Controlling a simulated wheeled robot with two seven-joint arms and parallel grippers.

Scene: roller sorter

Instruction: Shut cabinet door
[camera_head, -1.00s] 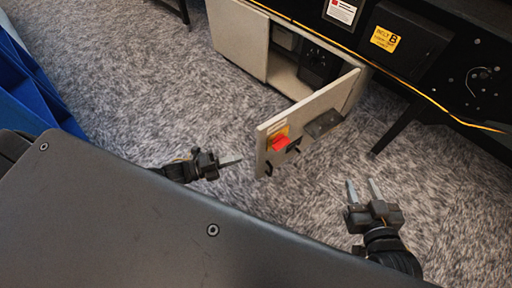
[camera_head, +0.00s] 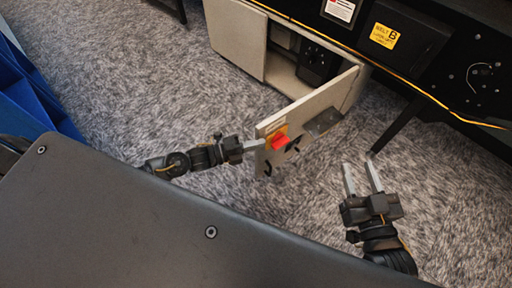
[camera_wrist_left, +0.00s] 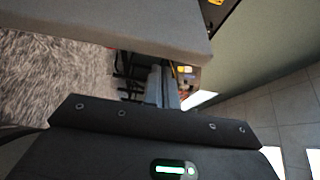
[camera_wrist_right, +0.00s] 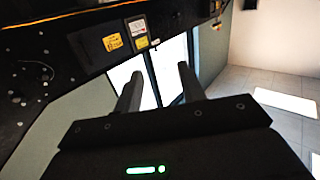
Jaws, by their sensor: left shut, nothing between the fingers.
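The beige cabinet door (camera_head: 322,97) stands swung open from the low cabinet (camera_head: 236,38), its free edge toward me. It carries a red block (camera_head: 279,142) on an orange label and dark fittings. My left gripper (camera_head: 260,144) is shut and empty, its fingertips at the door's free edge near the red block; I cannot tell whether they touch. Its closed fingers also show in the left wrist view (camera_wrist_left: 161,86). My right gripper (camera_head: 361,170) is open and empty, right of the door and apart from it; its spread fingers show in the right wrist view (camera_wrist_right: 159,85).
Inside the cabinet is a dark unit (camera_head: 316,62). A black machine (camera_head: 407,42) with a yellow label stands above and right, with a black leg (camera_head: 398,128) on the carpet. A blue container (camera_head: 32,92) is at the far left. Carpet around the door is clear.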

